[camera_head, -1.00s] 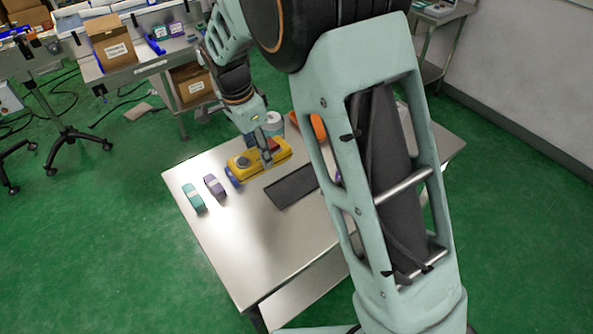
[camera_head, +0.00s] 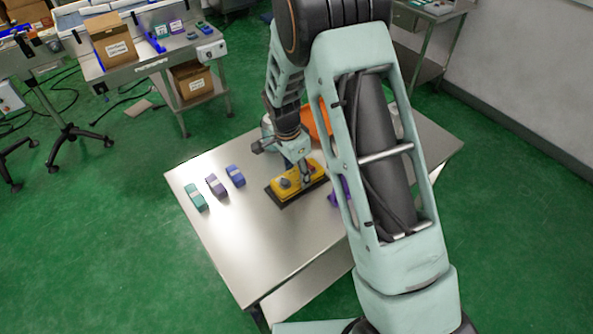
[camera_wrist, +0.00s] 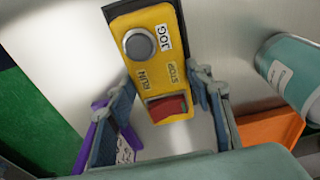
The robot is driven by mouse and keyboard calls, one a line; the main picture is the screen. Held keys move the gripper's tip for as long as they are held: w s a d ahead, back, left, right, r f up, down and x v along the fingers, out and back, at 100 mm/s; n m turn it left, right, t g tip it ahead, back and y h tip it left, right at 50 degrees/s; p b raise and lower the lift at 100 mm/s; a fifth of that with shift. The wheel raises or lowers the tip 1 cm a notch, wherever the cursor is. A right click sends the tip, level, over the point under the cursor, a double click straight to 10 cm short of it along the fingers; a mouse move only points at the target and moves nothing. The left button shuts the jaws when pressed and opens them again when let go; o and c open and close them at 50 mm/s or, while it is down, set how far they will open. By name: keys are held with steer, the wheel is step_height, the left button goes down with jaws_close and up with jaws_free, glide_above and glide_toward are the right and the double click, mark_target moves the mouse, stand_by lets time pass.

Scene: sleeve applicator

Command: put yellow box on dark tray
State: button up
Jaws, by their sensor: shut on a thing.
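The yellow box (camera_head: 315,176) has a grey knob, a red switch and JOG, STOP and RUN labels, clear in the wrist view (camera_wrist: 150,72). My gripper (camera_head: 304,172) is shut on its sides, with one finger on each side in the wrist view (camera_wrist: 162,80). The box is over the dark tray (camera_head: 283,204) and roughly lined up with it. A dark strip of the tray shows along the box's near side and, in the wrist view, past its far end (camera_wrist: 150,7). I cannot tell whether the box touches the tray.
Teal (camera_head: 194,196), purple (camera_head: 215,185) and blue (camera_head: 235,175) sleeve-like pieces stand left on the metal table (camera_head: 250,245). A purple object (camera_head: 340,190) and an orange one (camera_head: 318,122) are close by. The table's front is clear.

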mark_target(292, 178)
steer(key=shift+f, duration=0.15)
steer(key=o, duration=1.6)
step_height(292, 178, up, 12)
steer(key=s+a+b, duration=0.1)
steer(key=shift+a, duration=0.25)
